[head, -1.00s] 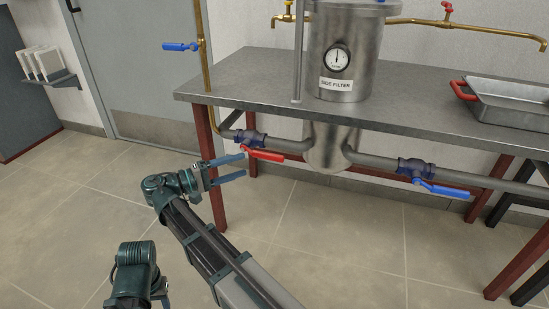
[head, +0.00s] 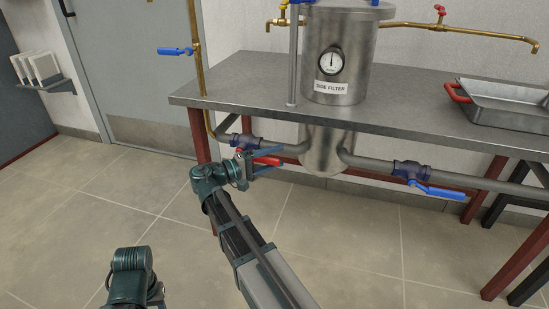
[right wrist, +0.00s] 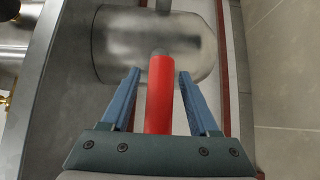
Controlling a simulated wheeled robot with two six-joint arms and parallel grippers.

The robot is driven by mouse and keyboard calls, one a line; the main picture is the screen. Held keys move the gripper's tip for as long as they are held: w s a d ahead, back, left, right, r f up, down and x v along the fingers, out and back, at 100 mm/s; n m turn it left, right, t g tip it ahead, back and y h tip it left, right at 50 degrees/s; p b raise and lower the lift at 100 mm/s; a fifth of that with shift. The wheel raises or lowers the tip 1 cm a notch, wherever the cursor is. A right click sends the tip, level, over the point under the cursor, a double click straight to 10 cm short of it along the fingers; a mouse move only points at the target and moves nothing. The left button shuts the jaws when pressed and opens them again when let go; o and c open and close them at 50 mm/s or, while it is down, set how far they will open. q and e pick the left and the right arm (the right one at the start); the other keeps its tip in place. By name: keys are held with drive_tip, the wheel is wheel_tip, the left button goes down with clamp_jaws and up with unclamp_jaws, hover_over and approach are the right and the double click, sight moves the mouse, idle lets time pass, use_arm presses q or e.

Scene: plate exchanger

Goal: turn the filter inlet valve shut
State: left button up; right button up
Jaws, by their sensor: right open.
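The valve with the red lever (head: 267,160) sits on the left pipe below the bench, and its dark blue body (head: 245,141) is beside the filter. The lever points right, roughly along the pipe. My right gripper (head: 277,158) is at this lever, with its blue fingers open. In the right wrist view the red lever (right wrist: 160,95) lies between the two spread fingers of the gripper (right wrist: 159,72), with a visible gap on each side. No label on the valve is readable. My left gripper is not visible.
The steel side filter (head: 338,60) with a gauge stands through the bench (head: 240,92). A blue-lever valve (head: 435,190) is on the right pipe. Another blue lever (head: 174,51) is on the upright brass pipe. A tray (head: 500,115) sits at the right. Floor in front is clear.

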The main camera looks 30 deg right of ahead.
drive_tip(key=shift+c, duration=0.2)
clamp_jaws()
idle(1.3)
